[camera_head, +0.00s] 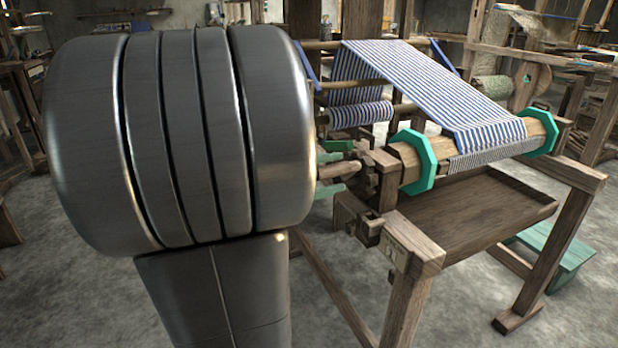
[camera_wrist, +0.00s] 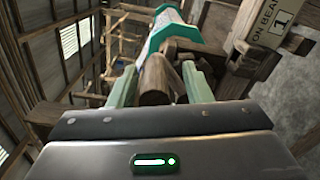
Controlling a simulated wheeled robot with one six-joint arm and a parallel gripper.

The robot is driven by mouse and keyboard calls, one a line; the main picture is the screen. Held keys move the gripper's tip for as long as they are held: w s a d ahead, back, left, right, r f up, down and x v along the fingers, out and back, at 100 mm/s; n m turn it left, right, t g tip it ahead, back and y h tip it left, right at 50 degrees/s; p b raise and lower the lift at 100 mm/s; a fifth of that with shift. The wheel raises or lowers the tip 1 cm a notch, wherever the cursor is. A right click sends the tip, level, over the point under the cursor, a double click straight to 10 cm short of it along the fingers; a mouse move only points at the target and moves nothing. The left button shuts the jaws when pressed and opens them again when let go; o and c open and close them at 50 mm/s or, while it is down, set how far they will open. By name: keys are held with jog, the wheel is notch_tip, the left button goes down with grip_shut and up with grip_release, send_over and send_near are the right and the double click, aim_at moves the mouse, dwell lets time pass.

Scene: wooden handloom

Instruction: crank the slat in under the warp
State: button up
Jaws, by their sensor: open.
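My gripper (camera_head: 346,167) is open at the left end of the loom, its green fingers above and below a wooden crank handle (camera_head: 335,171). In the wrist view the fingers (camera_wrist: 160,76) stand either side of the round handle (camera_wrist: 154,82), with a gap on the right. The wooden beam (camera_head: 408,157) carries two green octagonal flanges (camera_head: 417,161); one also shows in the wrist view (camera_wrist: 176,32). The blue-and-white striped warp (camera_head: 430,80) comes down onto the beam between the flanges. I cannot make out the slat apart from the warp.
A wooden tray (camera_head: 455,235) lies below the beam. The loom's front post (camera_head: 410,290) stands close to the crank. A label plate (camera_wrist: 276,22) is on the frame beside the handle. A green stool (camera_head: 560,258) stands at right. My arm hides the left side.

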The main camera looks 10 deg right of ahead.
jog(key=s+a+p, duration=0.2)
jog(key=a, duration=1.1)
jog(key=shift+s+a+p, duration=0.2)
jog(key=shift+s+p, duration=0.1)
jog(key=shift+w+d+b, duration=0.4)
jog(key=shift+d+b, duration=0.05)
jog(key=shift+d, duration=1.7)
jog(key=shift+w+d+b, duration=0.4)
jog(key=shift+w+d, duration=0.05)
jog(key=shift+d, duration=1.65)
jog(key=shift+w+d+b, duration=0.4)
jog(key=shift+d+b, duration=0.05)
jog(key=shift+d, duration=1.7)
jog(key=shift+a, duration=0.1)
